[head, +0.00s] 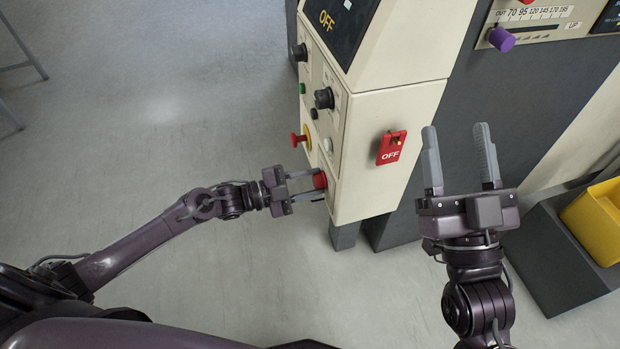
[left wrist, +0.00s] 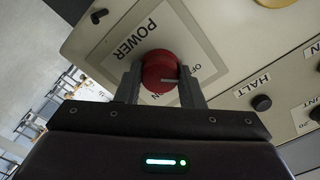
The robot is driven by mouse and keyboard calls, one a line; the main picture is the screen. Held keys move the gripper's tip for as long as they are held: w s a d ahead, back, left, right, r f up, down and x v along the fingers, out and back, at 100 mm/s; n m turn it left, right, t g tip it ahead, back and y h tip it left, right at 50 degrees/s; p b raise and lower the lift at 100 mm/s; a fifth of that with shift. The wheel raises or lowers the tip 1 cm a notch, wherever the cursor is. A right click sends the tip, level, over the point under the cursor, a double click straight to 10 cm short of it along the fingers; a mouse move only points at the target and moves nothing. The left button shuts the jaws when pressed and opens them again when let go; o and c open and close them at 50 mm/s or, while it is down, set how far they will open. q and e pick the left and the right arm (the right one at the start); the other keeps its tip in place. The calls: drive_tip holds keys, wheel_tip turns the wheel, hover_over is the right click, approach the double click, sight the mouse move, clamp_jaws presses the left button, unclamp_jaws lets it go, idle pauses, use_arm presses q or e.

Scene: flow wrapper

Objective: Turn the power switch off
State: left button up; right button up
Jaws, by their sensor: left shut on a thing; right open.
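The power switch is a round red knob (head: 320,180) low on the control panel's left face. In the left wrist view the red knob (left wrist: 160,71) sits on a plate marked POWER, with OFF and ON lettering partly hidden. A pale line on the knob points to the right in that view. My left gripper (head: 314,185) is shut on the knob, with one finger on each side; it also shows in the left wrist view (left wrist: 160,88). My right gripper (head: 458,142) is open and empty, in front of the machine, right of the red OFF tag.
A red OFF tag (head: 391,148) hangs on the panel's front face. A red mushroom button (head: 298,139) and black knobs (head: 324,98) sit above the switch. A purple knob (head: 502,40) and a yellow bin (head: 598,222) are at the right.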

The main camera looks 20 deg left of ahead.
drive_tip(key=shift+w+a+f+g+h, duration=0.1)
drive_tip(key=shift+w+f+g+h, duration=0.15)
drive_tip(key=shift+f, duration=0.3)
drive_tip(key=shift+w+a+f+g+h, duration=0.1)
drive_tip(key=shift+f+g, duration=0.25)
drive_tip(key=shift+f, duration=0.15)
use_arm(q)
drive_tip(key=o, duration=1)
drive_tip(key=shift+s+a, duration=0.1)
drive_tip(key=shift+a, duration=0.05)
drive_tip(key=shift+p+v, duration=0.9)
drive_tip(key=shift+v, duration=2.85)
use_arm(e)
wheel_tip(320, 180, down, 12)
drive_tip(key=a+g+h, duration=0.1)
drive_tip(key=g+h, duration=0.1)
drive_tip(key=g, duration=0.4)
drive_tip(key=shift+w, duration=0.25)
